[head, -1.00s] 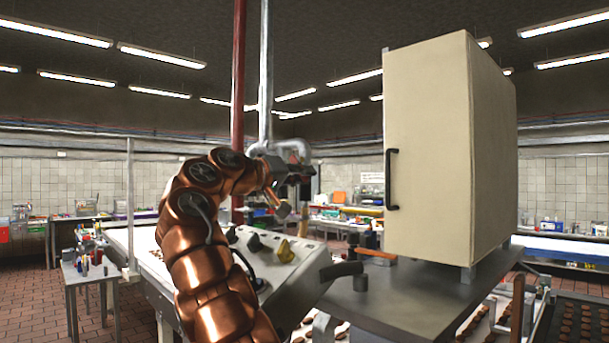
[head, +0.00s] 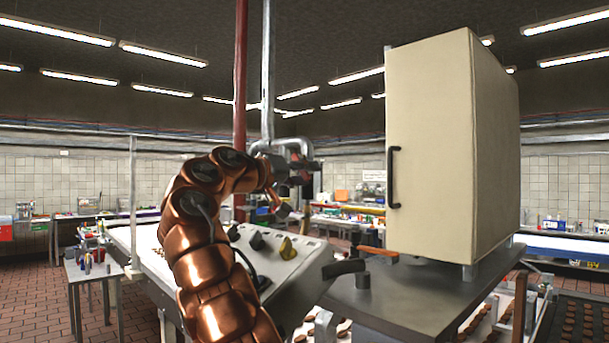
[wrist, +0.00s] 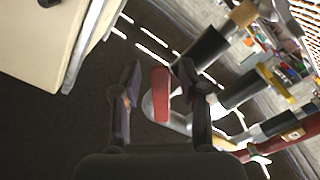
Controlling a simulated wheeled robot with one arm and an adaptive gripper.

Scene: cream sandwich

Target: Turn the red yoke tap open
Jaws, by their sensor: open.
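The red tap handle (wrist: 160,82) shows in the wrist view as an upright red bar in front of a pale curved pipe (wrist: 150,108). My gripper (wrist: 158,72) is open, with one dark finger on each side of the red bar. A narrow gap shows on both sides, so the fingers do not appear to touch it. In the head view my gripper (head: 301,174) is at the grey bent pipe (head: 292,142), below its curve. The handle is hard to make out there among the dark fingers.
A tall cream cabinet (head: 430,150) stands right of my gripper on a dark table (head: 400,300). A red vertical pipe (head: 240,90) and a grey one (head: 267,70) rise behind my arm. A control panel with knobs (head: 275,262) lies below.

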